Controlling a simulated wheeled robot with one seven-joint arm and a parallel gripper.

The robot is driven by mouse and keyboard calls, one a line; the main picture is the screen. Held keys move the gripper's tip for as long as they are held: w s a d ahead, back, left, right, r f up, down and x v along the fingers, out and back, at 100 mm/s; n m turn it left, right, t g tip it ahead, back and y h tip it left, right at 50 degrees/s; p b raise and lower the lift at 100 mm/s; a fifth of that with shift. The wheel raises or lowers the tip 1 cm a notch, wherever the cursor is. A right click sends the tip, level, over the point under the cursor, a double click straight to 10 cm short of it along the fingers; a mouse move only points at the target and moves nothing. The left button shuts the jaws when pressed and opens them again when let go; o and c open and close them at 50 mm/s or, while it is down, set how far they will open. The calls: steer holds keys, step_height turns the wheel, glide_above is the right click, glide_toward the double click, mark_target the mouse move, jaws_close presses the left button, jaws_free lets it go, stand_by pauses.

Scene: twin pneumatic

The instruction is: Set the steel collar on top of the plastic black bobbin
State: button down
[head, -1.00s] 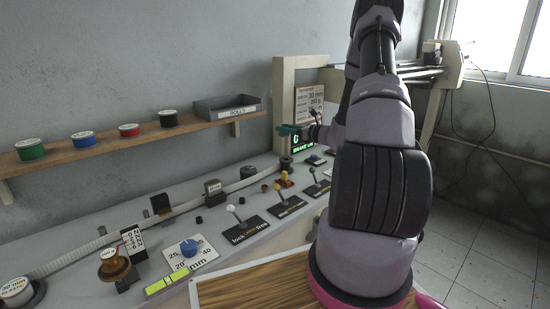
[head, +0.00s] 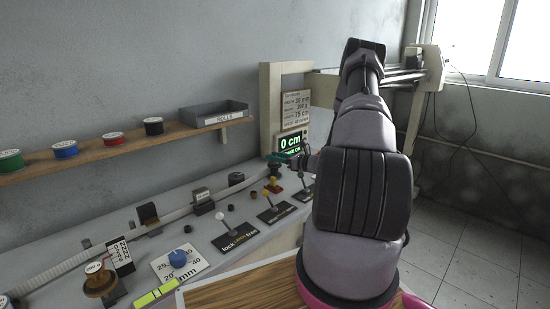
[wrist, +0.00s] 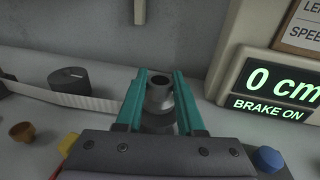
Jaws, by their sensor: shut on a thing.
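In the wrist view the steel collar (wrist: 159,94), a short grey ring with a dark hole, stands upright between the teal fingers of my gripper (wrist: 158,88), which is shut on it. I cannot tell whether collar and bobbin touch. The collar cannot be made out there.
A display (head: 291,143) reading 0 cm and BRAKE ON stands close to the right of my gripper. Levers (head: 268,189) and a blue knob (head: 178,258) stand on the bench. A shelf (head: 90,155) with spools and a grey tray (head: 214,113) is on the wall.

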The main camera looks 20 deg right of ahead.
steer(key=shift+f, duration=0.1)
steer(key=shift+f, duration=0.25)
steer(key=c, duration=0.5)
jaws_free()
